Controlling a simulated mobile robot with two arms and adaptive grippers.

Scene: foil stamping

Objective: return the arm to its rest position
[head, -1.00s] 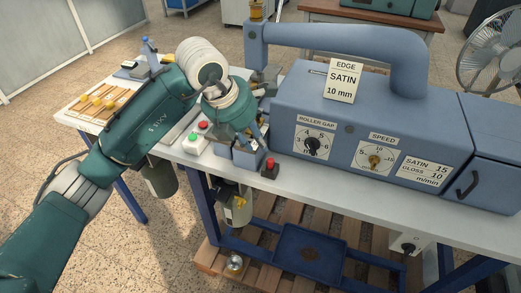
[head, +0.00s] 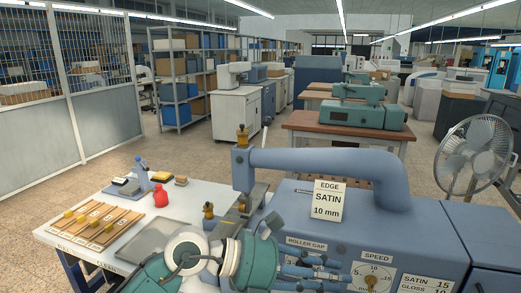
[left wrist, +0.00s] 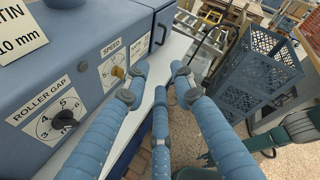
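My left arm (head: 245,262) is bent in front of the blue foil machine (head: 390,235), low in the head view. Its left gripper (head: 338,268) is in front of the machine's dial panel and partly covers the roller gap dial. In the left wrist view the blue-wrapped fingers of this gripper (left wrist: 160,78) are spread, with nothing between them. The roller gap dial (left wrist: 58,121) and the speed dial (left wrist: 114,70) show there to the left of the fingers. My right gripper is not seen.
A fan (head: 474,155) stands at the right. A blue slatted crate (left wrist: 255,75) shows in the left wrist view, beyond the bench edge.

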